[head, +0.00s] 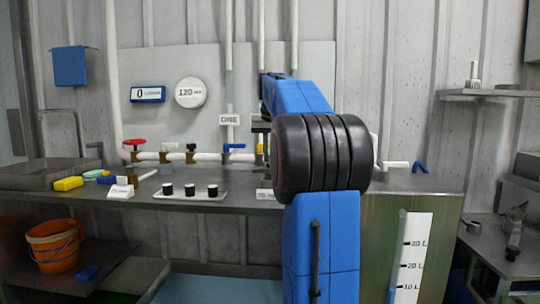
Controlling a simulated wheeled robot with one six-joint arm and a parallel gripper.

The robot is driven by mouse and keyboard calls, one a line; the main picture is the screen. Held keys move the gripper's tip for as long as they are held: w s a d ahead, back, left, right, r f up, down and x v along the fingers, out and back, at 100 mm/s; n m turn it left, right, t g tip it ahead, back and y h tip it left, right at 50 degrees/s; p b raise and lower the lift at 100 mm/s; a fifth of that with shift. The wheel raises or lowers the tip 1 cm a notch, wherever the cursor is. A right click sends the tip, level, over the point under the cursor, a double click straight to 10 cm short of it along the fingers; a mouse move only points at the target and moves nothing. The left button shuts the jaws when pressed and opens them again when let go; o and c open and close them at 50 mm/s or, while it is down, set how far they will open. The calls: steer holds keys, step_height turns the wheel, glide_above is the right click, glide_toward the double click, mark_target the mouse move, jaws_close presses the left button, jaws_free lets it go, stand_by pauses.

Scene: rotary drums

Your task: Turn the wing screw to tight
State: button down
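I cannot make out a wing screw for certain. Much of the bench's middle is hidden behind my blue and black arm. My gripper (261,140) is mostly hidden behind the arm's black joint; only a small dark grey part shows at the joint's left, in front of the pipe row. Its fingertips are not clear, so I cannot tell whether it is open, shut or touching anything. A small yellow part (260,148) shows just below it.
A white pipe (207,157) runs along the bench back with a red valve wheel (134,142) and a blue lever (234,146). A plate with black knobs (190,196) lies in front. A white handle (396,165) stands right of my arm. An orange bucket (54,246) is below left.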

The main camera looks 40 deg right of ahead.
steer(key=shift+m, duration=0.5)
steer(key=c, duration=1.8)
jaws_free()
steer(key=shift+o, duration=0.2)
steer(key=v, duration=1.7)
steer(key=shift+a, duration=0.35)
steer(key=shift+r, duration=0.1)
